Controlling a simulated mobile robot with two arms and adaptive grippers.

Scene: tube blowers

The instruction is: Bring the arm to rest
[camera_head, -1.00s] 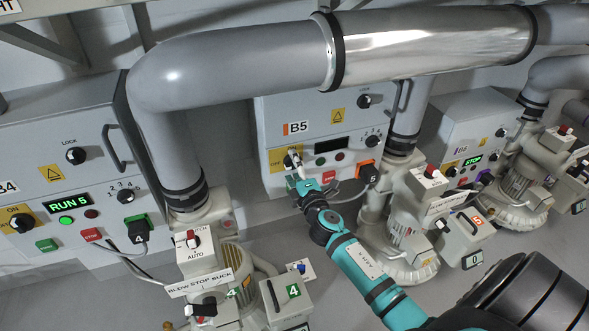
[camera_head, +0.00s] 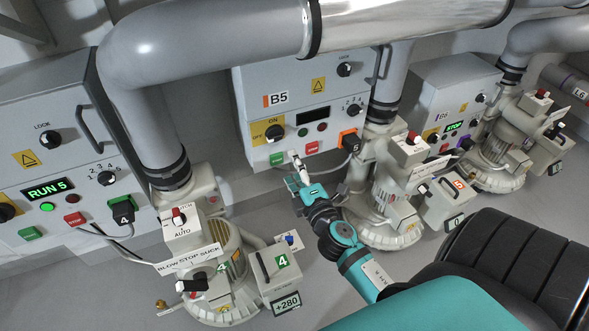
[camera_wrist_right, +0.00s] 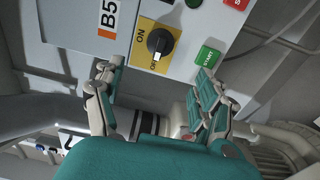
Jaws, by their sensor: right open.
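My right gripper (camera_head: 298,168) is open and empty in front of the lower edge of the B5 control box (camera_head: 240,90). It is just below the black ON/OFF knob (camera_head: 273,131) on its yellow plate, near the green start button (camera_head: 277,159). In the right wrist view its two fingers (camera_wrist_right: 155,90) are spread wide with nothing between them. The knob (camera_wrist_right: 158,42) lies beyond the fingertips, apart from them, and the green start button (camera_wrist_right: 207,57) shows near the right finger. My left gripper is not in view.
The B5 display (camera_head: 311,115) is dark. A big grey pipe (camera_head: 200,50) bends down to the number 4 blower (camera_head: 222,255) at left. Another blower (camera_head: 385,205) stands right of my forearm. Open grey floor (camera_head: 330,285) lies in front.

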